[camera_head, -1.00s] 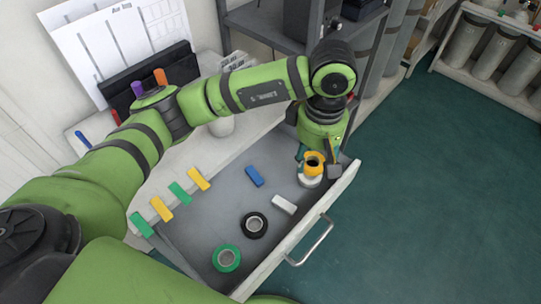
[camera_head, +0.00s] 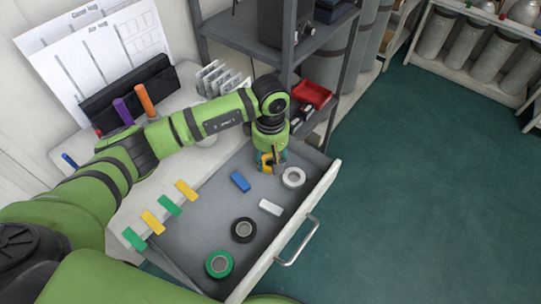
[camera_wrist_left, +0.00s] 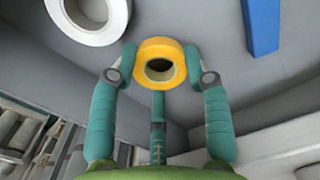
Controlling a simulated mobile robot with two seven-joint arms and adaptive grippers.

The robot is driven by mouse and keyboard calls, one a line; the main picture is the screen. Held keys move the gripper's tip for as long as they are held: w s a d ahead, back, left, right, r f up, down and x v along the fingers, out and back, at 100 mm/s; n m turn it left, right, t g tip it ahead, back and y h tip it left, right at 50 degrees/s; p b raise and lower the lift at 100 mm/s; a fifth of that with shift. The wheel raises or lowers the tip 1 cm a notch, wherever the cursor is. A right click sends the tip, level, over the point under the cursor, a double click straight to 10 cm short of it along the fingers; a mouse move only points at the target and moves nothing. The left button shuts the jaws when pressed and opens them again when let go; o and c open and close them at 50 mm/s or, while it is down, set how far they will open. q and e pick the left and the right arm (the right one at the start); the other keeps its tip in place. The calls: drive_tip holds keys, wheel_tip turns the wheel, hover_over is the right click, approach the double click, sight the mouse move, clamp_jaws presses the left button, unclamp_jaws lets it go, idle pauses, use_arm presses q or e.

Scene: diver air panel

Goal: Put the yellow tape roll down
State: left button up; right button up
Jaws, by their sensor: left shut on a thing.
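The yellow tape roll (camera_wrist_left: 160,50) is held between the fingers of my left gripper (camera_wrist_left: 161,74) in the wrist view. In the head view the left gripper (camera_head: 268,163) is inside the open drawer (camera_head: 180,238), near its back corner, and the yellow tape roll (camera_head: 266,160) shows partly between the fingers. I cannot tell whether the roll touches the drawer floor. A white tape roll (camera_head: 293,178) lies just to the right of the gripper, apart from it. My right gripper is not in view.
In the drawer lie a blue block (camera_head: 240,181), a white block (camera_head: 270,207), a black tape roll (camera_head: 243,230) and a green tape roll (camera_head: 219,264). Yellow and green pieces line the left edge. A red tray (camera_head: 312,94) sits on the shelf behind.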

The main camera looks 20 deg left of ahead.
use_arm(q)
drive_tip(key=shift+f, duration=0.1)
drive_tip(key=o, duration=0.7)
wheel_tip(320, 180, up, 12)
drive_tip(key=shift+r+b, duration=0.15)
drive_tip(key=shift+b, duration=1)
